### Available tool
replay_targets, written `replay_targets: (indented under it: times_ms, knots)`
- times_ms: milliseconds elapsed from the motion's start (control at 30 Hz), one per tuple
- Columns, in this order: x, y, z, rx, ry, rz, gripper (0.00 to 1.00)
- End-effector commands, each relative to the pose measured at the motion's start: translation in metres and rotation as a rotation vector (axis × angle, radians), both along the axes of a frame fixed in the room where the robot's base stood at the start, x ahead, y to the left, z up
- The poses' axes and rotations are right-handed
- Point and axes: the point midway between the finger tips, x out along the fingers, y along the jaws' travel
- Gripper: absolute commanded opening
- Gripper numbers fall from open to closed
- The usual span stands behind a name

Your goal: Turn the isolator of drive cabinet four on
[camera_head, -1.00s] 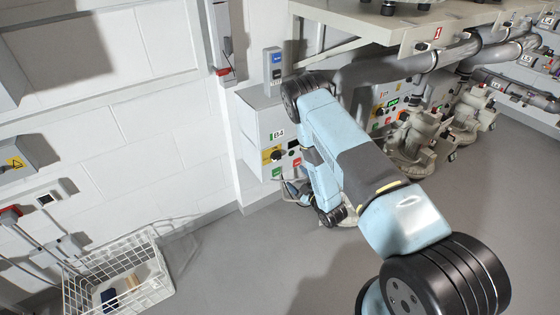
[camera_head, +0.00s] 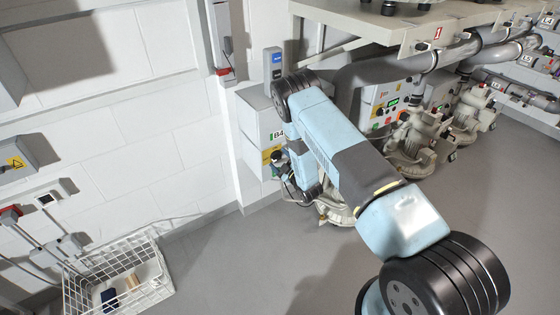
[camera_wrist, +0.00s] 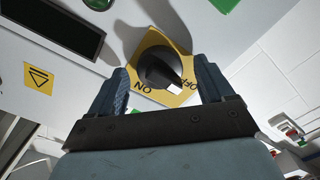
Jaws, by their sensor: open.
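ON and OFF appear upside down on the plate. The knob's white-tipped end points to the lower right of the picture, by the OFF lettering. My gripper (camera_wrist: 162,70) is open, with one finger on each side of the knob. I cannot tell whether either finger touches it.
A dark display (camera_wrist: 52,25) and a yellow warning label (camera_wrist: 38,80) are on the panel beside the isolator. A blue-fronted box (camera_head: 273,64) is on the wall above the cabinet. A white wire basket (camera_head: 118,280) stands on the floor at lower left. Open floor lies in front.

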Motion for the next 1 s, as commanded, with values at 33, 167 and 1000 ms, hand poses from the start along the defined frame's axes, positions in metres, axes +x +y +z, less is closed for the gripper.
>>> replay_targets:
  times_ms: [33, 167, 1000]
  knots:
    - [0.0014, 0.001, 0.0001, 0.0, -0.001, 0.001, 0.81]
    - [0.0026, 0.0017, 0.0, 0.0, 0.0, 0.0, 0.81]
    - [0.0018, 0.002, -0.0003, 0.001, 0.002, 0.001, 0.25]
